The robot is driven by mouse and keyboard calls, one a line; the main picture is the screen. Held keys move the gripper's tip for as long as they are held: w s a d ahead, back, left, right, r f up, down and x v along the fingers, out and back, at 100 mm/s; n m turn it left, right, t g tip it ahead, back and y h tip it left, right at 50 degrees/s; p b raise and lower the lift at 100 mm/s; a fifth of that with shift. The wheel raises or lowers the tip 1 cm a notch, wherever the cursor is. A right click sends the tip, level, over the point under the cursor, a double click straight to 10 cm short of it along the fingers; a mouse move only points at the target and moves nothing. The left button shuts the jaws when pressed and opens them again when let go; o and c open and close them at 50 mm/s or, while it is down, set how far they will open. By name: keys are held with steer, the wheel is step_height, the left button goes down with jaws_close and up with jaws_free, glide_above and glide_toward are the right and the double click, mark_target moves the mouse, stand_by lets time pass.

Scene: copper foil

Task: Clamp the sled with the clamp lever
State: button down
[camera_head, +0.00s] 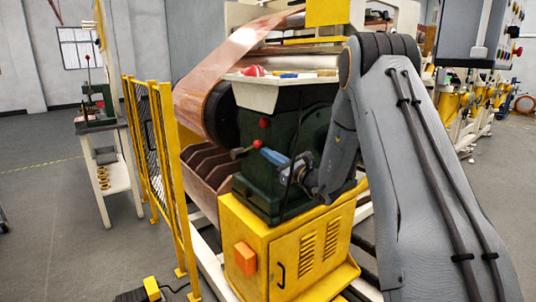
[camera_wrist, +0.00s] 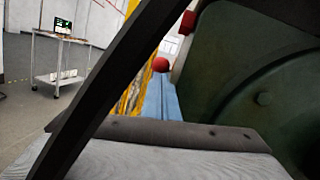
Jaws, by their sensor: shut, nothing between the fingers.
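The green machine housing (camera_head: 262,185) stands on a yellow cabinet. A red ball knob (camera_head: 257,144), apparently the clamp lever's end, shows at its front, with a dark rod reaching down to the left. A second red knob (camera_head: 264,122) sits just above. My gripper (camera_head: 268,154) is shut and empty, its blue fingers pointing left with their tips close to the lower knob. In the wrist view a red ball (camera_wrist: 160,64) shows just past the blue fingers (camera_wrist: 158,92); I cannot tell whether they touch. The sled cannot be clearly picked out.
A cream tray (camera_head: 270,95) with small items sits above the housing. Copper foil (camera_head: 225,62) runs over a dark roll behind. A yellow mesh fence (camera_head: 150,145) stands at left. An orange box (camera_head: 245,258) juts from the yellow cabinet (camera_head: 315,215). The floor beyond the fence has free room.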

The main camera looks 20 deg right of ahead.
steer(key=b+v, duration=0.2)
steer(key=v, duration=1)
steer(key=shift+d+f, duration=0.2)
steer(key=shift+f, duration=0.2)
steer(key=shift+s+a, duration=0.1)
steer(key=s+a+f+n+g+y, duration=0.25)
steer(key=s+a+n+g, duration=0.45)
steer(key=a, duration=0.5)
steer(key=s+a+f+n+g+h, duration=0.1)
steer(key=s+a+f+n+g, duration=0.2)
steer(key=s, duration=0.4)
steer(key=s+a+f+n+g+h, duration=0.1)
steer(key=s+a+n+g, duration=0.2)
steer(key=s+g, duration=0.35)
steer(key=s+d+f+n+g+h, duration=0.1)
steer(key=s+d+f+n+h, duration=0.15)
steer(key=s, duration=0.35)
steer(key=s+d+f+n+g+h, duration=0.1)
steer(key=s+d+n+h, duration=0.1)
steer(key=s+n+h, duration=0.3)
steer(key=s+d+n+t+h, duration=0.1)
steer(key=s+d+n+h, duration=0.2)
steer(key=d+n, duration=0.3)
steer(key=shift+s+d, duration=0.65)
steer(key=shift+d, duration=0.35)
